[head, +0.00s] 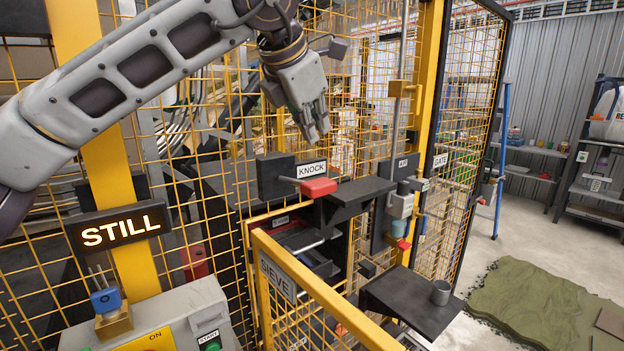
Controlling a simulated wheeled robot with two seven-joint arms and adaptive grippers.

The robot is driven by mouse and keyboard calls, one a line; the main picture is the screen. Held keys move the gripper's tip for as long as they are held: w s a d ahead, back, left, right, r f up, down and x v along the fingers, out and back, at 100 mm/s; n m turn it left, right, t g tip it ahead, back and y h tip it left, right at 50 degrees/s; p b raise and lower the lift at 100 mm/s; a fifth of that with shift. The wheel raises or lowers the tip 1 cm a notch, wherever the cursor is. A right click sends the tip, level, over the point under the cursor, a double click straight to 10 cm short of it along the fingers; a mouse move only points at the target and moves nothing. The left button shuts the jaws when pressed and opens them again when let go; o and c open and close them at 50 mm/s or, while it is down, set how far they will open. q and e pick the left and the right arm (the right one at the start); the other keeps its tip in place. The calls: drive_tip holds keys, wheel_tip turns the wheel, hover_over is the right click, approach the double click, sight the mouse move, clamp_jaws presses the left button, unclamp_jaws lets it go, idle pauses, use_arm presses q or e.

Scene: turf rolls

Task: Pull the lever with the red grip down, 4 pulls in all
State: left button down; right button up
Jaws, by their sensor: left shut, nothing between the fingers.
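The lever's red grip (319,187) sticks out from a dark box (275,176) beside a white KNOCK label (312,169), on the yellow mesh fence. The lever arm behind the grip shows only as a short grey piece. My left gripper (318,132) hangs above the grip in the head view, fingers pointing down, shut and empty. A visible gap separates it from the grip. My right gripper is not in view.
A dark shelf (358,192) sits just right of the grip. A yellow-railed SIEVE frame (325,300) stands below. A lit STILL sign (120,227) and a START control box (170,318) are at left. A grey cup (441,292) stands on a lower black shelf (405,308).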

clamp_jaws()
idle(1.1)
